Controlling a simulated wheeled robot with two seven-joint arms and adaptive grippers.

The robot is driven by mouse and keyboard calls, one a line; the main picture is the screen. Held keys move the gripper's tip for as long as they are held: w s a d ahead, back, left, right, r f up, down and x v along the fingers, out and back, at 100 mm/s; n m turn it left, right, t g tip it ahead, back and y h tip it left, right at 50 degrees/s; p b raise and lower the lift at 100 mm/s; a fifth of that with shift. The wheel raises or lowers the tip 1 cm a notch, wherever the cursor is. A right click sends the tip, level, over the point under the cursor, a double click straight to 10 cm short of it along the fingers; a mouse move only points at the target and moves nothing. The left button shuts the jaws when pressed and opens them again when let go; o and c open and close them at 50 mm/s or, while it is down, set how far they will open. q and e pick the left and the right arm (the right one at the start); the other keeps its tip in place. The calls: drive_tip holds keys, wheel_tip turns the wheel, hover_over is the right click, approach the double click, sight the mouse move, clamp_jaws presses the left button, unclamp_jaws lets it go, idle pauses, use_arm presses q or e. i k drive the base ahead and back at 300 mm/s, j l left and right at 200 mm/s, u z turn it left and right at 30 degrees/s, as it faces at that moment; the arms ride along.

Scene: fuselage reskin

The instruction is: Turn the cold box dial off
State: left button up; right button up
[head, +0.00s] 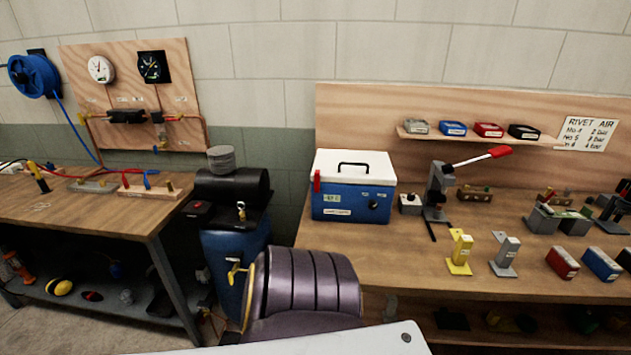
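The cold box (353,187) is a blue box with a white lid and a black handle. It stands on the left end of the right workbench, against the wooden back panel. A small round dark dial (373,204) is on the right part of its front face. The dial's setting is too small to read. A red latch (317,181) is on its left side, and the lid looks closed. Neither of my grippers is in the head view.
A small switch box (410,203) and an upright press with a red-handled lever (440,190) stand right of the cold box. A dark ribbed seat-like object (303,285) stands in front of the bench's left end. A yellow stand (459,252) sits near the bench's front edge.

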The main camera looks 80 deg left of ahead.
sight(372, 204)
drive_tip(key=k+j+u, duration=0.25)
drive_tip(key=j+u, duration=0.25)
drive_tip(key=j, duration=0.2)
drive_tip(key=k+j+u, duration=0.1)
drive_tip(key=j+u, duration=0.4)
drive_tip(key=j, duration=0.2)
drive_tip(key=j+u, duration=0.5)
drive_tip(key=j, duration=0.25)
